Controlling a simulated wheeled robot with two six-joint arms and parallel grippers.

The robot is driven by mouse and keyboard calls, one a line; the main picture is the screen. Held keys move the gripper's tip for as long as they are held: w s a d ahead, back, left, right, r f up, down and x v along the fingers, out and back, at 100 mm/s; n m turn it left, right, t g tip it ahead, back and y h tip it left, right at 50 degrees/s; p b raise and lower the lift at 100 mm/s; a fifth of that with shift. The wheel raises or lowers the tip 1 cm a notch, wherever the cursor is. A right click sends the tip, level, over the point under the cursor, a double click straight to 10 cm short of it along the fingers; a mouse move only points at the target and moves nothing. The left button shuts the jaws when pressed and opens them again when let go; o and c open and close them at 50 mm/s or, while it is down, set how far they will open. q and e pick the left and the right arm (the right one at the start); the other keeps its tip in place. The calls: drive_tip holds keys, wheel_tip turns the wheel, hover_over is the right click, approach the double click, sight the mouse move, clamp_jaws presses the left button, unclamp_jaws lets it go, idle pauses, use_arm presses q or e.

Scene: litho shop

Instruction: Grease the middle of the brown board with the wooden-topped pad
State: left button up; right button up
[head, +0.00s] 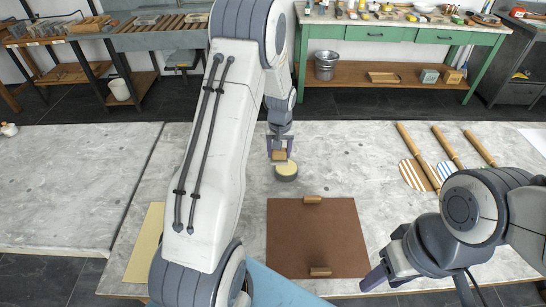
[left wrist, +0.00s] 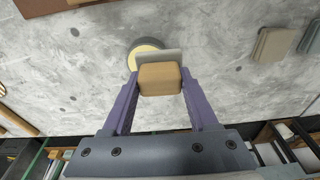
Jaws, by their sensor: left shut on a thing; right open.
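The brown board (head: 316,232) lies flat on the stone-topped table, with a small wooden block at its far edge (head: 313,199) and another at its near edge (head: 320,271). My left gripper (head: 280,147) is shut on the wooden-topped pad (head: 279,155), beyond the board. In the left wrist view the pad's wooden top (left wrist: 160,78) sits between the fingers, with its pale lower part facing away. A round dark tin with yellowish contents (head: 286,170) stands by the pad, partly hidden behind it in the wrist view (left wrist: 145,46). Contact is unclear. My right gripper (head: 375,280) is open and empty near the board's lower right corner.
A yellowish sheet (head: 142,245) lies left, partly behind my left arm. Beige blocks (left wrist: 274,44) show at right in the wrist view. The table around the board is mostly clear.

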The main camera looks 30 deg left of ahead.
use_arm(q)
drive_tip(key=shift+w+d+f+b, duration=0.1)
drive_tip(key=shift+w+f+b, duration=0.3)
drive_tip(key=shift+w+f, duration=0.55)
drive_tip(key=shift+w+d+f+b, duration=0.1)
drive_tip(key=shift+w+f+b, duration=0.45)
drive_tip(key=shift+f, duration=0.6)
drive_tip(key=shift+w+d+f+b, duration=0.1)
drive_tip(key=shift+w+f+b, duration=0.15)
drive_tip(key=shift+w+f, duration=0.75)
use_arm(e)
drive_tip(key=shift+f, duration=0.7)
use_arm(q)
drive_tip(key=shift+s+f+b, duration=0.2)
drive_tip(key=shift+f+b, duration=0.2)
drive_tip(key=shift+f, duration=0.2)
use_arm(e)
drive_tip(key=shift+f, duration=0.4)
use_arm(q)
wheel_tip(320, 180, up, 7)
drive_tip(key=p, duration=0.4)
drive_tip(key=shift+p, duration=0.4)
use_arm(e)
drive_tip(key=shift+r, duration=2.4)
